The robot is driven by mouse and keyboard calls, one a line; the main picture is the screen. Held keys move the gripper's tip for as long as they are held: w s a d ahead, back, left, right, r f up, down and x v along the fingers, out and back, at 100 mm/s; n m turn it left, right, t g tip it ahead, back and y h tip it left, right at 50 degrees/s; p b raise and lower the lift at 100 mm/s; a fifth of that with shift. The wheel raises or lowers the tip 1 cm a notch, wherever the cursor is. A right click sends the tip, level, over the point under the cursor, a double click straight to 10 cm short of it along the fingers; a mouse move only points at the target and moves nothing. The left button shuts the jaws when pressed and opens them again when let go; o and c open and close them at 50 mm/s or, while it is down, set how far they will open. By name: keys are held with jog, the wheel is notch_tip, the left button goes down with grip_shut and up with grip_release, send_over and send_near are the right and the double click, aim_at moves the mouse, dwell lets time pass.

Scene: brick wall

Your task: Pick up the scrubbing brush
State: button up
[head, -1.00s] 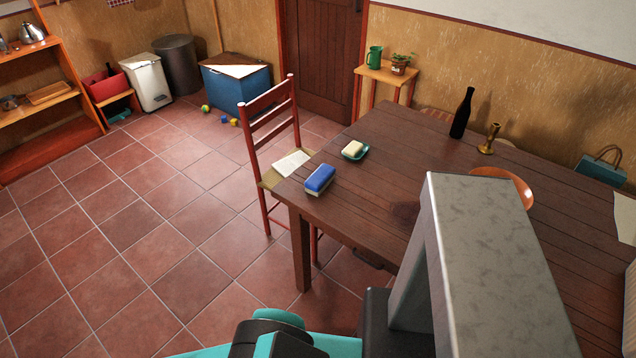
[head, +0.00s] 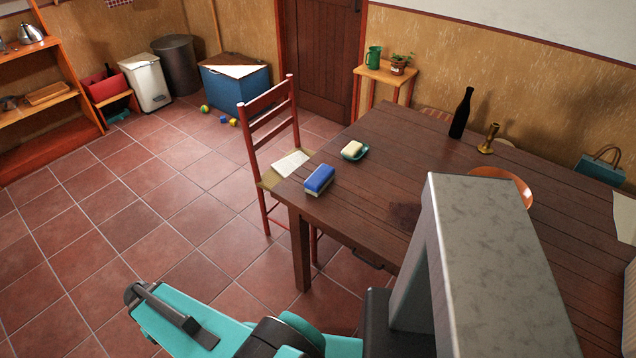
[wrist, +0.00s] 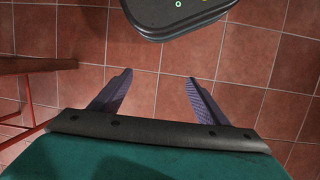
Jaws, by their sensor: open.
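The scrubbing brush (head: 319,180), with a blue back and a pale underside, lies on the near left corner of the brown wooden table (head: 400,150). My gripper (wrist: 158,84) is open and empty in the wrist view, its two dark fingers spread above the red tiled floor. The brush does not show in the wrist view. My teal arm is low in the head view, to the left of the table and apart from the brush; I cannot make out the fingers there.
A soap bar on a green dish (head: 361,155) lies just behind the brush. A dark bottle (head: 461,113), a brass candlestick (head: 489,139) and an orange bowl (head: 512,182) stand farther back. A red chair (head: 268,130) stands at the table's left edge.

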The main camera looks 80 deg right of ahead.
jog(key=d+r+m+t, duration=0.15)
jog(key=d+r, duration=0.25)
jog(key=d, duration=0.5)
jog(key=d+r+m, duration=0.3)
jog(key=d+r, duration=0.1)
jog(key=d, duration=0.5)
jog(key=m+h, duration=0.5)
jog(key=m, duration=0.7)
send_near(319, 175)
notch_tip(319, 175, up, 3)
jog(key=shift+w+a, duration=0.3)
jog(key=shift+p+x, duration=0.9)
jog(key=shift+x, duration=3.4)
jog(key=shift+a, duration=0.1)
jog(key=shift+f, duration=0.1)
